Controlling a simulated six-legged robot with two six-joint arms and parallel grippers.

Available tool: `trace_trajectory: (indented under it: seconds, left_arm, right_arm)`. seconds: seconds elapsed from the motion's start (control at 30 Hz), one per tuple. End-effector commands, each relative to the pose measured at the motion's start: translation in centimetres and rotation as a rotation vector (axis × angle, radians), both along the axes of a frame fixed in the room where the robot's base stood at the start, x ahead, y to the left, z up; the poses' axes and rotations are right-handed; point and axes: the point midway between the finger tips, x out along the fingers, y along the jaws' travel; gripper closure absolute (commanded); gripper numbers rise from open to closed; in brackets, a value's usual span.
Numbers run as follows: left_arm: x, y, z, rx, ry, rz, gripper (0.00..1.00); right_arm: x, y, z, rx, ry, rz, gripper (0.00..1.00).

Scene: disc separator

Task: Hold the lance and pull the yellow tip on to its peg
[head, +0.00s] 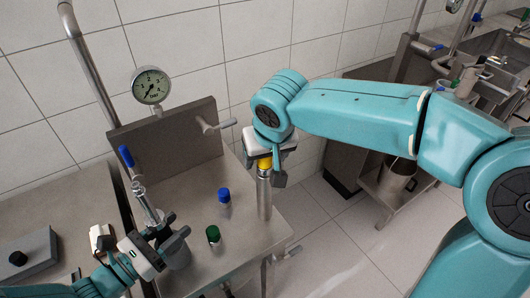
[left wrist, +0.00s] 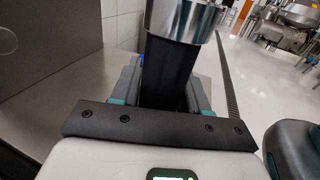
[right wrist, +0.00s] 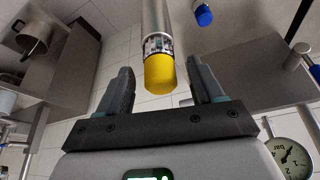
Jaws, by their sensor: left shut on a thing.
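My left gripper (head: 170,243) is shut on the dark grip of what looks like the lance (head: 151,212). In the left wrist view the dark grip (left wrist: 168,72) sits between the fingers, under a metal collar. The yellow tip (head: 264,163) is at the top of a tall metal post (head: 264,197), partly hidden by my right gripper (head: 265,168). In the right wrist view the yellow tip (right wrist: 160,73) lies between the open fingers, with a gap on each side. A patterned band sits beside it.
A blue-capped piece (head: 224,195) and a green-capped piece (head: 213,234) stand on the metal table (head: 205,190) between my grippers. Open floor (head: 335,245) lies to the right.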

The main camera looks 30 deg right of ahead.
Motion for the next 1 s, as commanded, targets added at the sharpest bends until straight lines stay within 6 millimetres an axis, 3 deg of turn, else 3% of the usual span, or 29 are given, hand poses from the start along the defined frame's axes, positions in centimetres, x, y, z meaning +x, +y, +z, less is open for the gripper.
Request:
trace_trajectory:
  seconds: [0.23,0.37,0.7,1.0]
  left_arm:
    - [-0.1,0.0,-0.4,0.006,0.007,-0.002,1.0]
    - [-0.1,0.0,-0.4,0.006,0.007,-0.002,1.0]
    - [-0.1,0.0,-0.4,0.005,0.007,-0.002,1.0]
    - [-0.1,0.0,-0.3,0.005,0.007,-0.002,1.0]
  right_arm:
    - [0.0,0.0,0.0,0.0,0.001,0.0,0.34]
    - [-0.3,0.2,0.9,0.001,-0.003,0.001,0.34]
    - [-3.1,0.9,7.9,0.002,-0.006,0.002,0.34]
    - [-4.4,1.2,11.2,0.001,-0.002,0.001,0.34]
